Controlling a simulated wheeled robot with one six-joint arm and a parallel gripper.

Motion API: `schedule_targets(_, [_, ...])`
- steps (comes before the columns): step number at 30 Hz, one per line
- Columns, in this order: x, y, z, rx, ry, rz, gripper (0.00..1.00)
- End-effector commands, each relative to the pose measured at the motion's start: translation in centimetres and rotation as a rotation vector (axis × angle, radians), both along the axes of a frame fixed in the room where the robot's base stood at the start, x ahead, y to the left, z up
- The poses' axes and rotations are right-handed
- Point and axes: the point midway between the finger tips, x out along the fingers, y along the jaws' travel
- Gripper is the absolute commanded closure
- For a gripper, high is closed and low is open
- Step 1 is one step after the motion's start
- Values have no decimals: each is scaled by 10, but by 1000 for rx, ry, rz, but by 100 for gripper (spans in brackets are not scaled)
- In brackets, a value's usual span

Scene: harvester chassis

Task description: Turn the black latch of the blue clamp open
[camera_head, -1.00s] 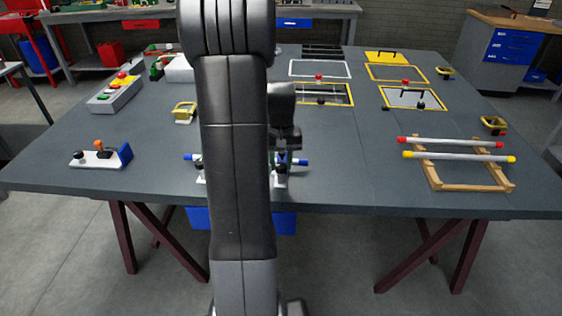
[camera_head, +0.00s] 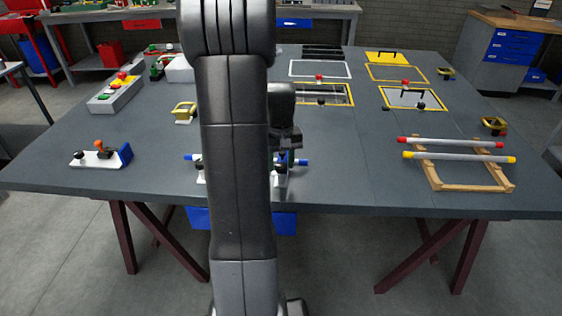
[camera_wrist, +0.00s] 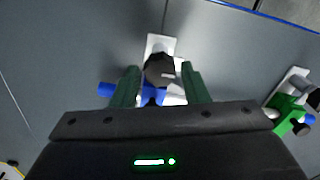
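The blue clamp shows in the wrist view as a white base plate (camera_wrist: 161,43) with a blue body (camera_wrist: 152,96) and a black latch knob (camera_wrist: 160,69). My gripper (camera_wrist: 161,83) is open, with one finger on each side of the knob; whether either finger touches it I cannot tell. In the head view my gripper (camera_head: 286,150) is low over the right clamp's white foot (camera_head: 280,180), partly hidden by my arm. A tube with blue ends (camera_head: 302,162) runs across there, its middle hidden behind my arm.
A green clamp (camera_wrist: 288,108) stands at the right in the wrist view. A white fixture with an orange knob and blue block (camera_head: 102,156) is at the table's left. A wooden rack with two tubes (camera_head: 460,180) is at the right. Bare table (camera_head: 345,170) lies between.

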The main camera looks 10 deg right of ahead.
Motion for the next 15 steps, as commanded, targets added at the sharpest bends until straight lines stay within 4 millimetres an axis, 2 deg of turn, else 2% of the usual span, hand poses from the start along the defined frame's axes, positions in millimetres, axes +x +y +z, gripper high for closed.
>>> schedule_targets(5, [0, 0, 1, 0, 1, -1, 59])
schedule_targets(8, [0, 0, 8, 0, -1, -1, 59])
schedule_targets(11, [1, 0, 24, 0, -4, -1, 59])
schedule_targets(15, [1, 0, 56, -1, -6, -1, 59])
